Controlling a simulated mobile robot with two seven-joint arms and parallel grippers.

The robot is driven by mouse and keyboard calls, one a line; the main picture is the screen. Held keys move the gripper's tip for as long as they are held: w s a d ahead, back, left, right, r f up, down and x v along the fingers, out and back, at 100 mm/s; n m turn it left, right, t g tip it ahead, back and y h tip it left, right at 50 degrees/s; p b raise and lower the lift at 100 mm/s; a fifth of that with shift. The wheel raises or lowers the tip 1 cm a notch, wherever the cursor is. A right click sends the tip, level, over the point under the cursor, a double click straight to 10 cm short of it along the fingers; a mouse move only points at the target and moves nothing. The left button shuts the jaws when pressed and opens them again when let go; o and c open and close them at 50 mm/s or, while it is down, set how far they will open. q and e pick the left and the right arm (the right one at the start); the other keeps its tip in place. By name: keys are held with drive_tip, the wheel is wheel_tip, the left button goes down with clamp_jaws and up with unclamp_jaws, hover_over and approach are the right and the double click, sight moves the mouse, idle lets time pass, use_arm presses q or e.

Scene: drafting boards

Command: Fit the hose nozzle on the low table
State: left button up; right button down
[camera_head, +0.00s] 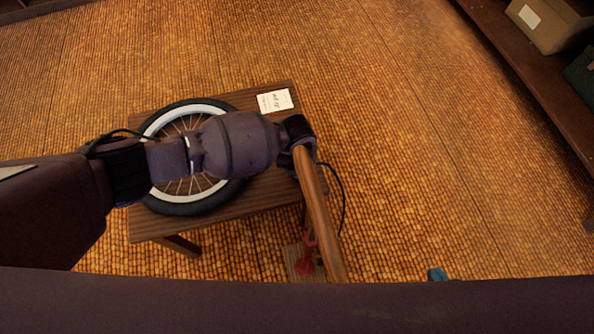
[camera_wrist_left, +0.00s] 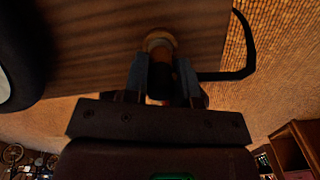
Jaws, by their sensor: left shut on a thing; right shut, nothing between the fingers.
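A low wooden table (camera_head: 160,226) carries a wheel (camera_head: 183,209) with a black tyre and pale rim. My left arm reaches across the wheel; its gripper (camera_head: 301,160) is over the table's right part. Its fingertips are mostly hidden in the head view. In the left wrist view this gripper (camera_wrist_left: 160,78) is shut on the dark hose nozzle (camera_wrist_left: 158,82). My right gripper (camera_head: 437,274) shows only as a small blue-grey tip at the bottom, shut and empty.
A black hose (camera_head: 343,205) runs from the nozzle. A brown wooden bar (camera_head: 322,220) crosses above a red fitting (camera_head: 306,262) on a wooden base. A printed card (camera_head: 275,101) lies on the table. A box (camera_head: 545,22) stands on a shelf, upper right. The floor between is clear.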

use_arm(q)
drive_tip(key=shift+f, duration=0.25)
use_arm(e)
drive_tip(key=shift+f, duration=0.15)
use_arm(q)
drive_tip(key=o, duration=1)
drive_tip(key=r+p, duration=0.1)
drive_tip(key=r, duration=0.4)
drive_tip(key=shift+w+p, duration=0.2)
drive_tip(key=shift+p, duration=0.2)
wheel_tip(320, 180, up, 6)
drive_tip(key=shift+s+f+p, duration=0.1)
drive_tip(key=shift+f+p, duration=0.15)
drive_tip(key=shift+p, duration=0.8)
drive_tip(key=shift+s+r, duration=0.1)
drive_tip(key=shift+r, duration=0.15)
drive_tip(key=shift+f, duration=0.1)
use_arm(e)
drive_tip(key=shift+s+d+r+m, duration=0.15)
drive_tip(key=shift+r+m, duration=0.05)
drive_tip(key=shift+r, duration=0.4)
drive_tip(key=shift+s+d+r+m, duration=0.1)
drive_tip(key=shift+d+r+m, duration=0.1)
drive_tip(key=shift+r, duration=0.35)
